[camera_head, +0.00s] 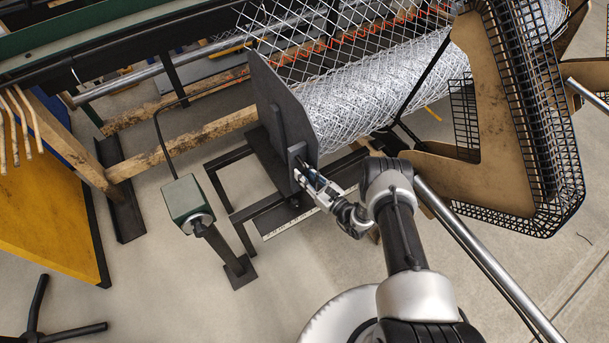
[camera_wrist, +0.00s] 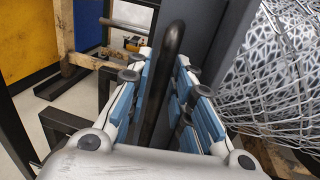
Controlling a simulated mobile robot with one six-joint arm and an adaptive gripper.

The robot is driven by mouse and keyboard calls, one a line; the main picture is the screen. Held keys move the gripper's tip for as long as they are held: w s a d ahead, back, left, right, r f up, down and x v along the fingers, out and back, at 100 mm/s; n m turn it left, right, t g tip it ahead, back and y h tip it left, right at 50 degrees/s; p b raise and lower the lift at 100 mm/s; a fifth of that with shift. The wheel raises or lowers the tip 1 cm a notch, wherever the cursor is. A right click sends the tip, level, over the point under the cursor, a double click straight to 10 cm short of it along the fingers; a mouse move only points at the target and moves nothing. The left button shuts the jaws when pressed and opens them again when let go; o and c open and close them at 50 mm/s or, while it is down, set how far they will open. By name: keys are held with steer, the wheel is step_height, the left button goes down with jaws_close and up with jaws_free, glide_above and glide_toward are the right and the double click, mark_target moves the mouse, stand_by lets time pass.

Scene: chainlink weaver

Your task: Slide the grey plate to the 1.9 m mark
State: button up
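The grey plate (camera_head: 278,105) stands upright at the near end of the roll of wire mesh, on a dark low frame. A dark bar handle is on its near face. My gripper (camera_head: 306,178) is at this handle, low on the plate. In the wrist view the handle (camera_wrist: 168,75) runs between the two blue-padded fingers (camera_wrist: 163,85). A gap shows beside the bar, so the fingers look open around it. The plate (camera_wrist: 220,50) fills the space behind. A white scale strip (camera_head: 290,224) lies along the frame's front edge; its marks are too small to read.
The mesh roll (camera_head: 375,85) lies right of the plate. A brown panel with black grid guard (camera_head: 495,130) stands further right. A green box on a post (camera_head: 187,203) is left of the frame. A yellow panel (camera_head: 45,220) stands far left. Floor in front is clear.

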steer(key=shift+a, duration=0.1)
steer(key=shift+c, duration=0.3)
jaws_close()
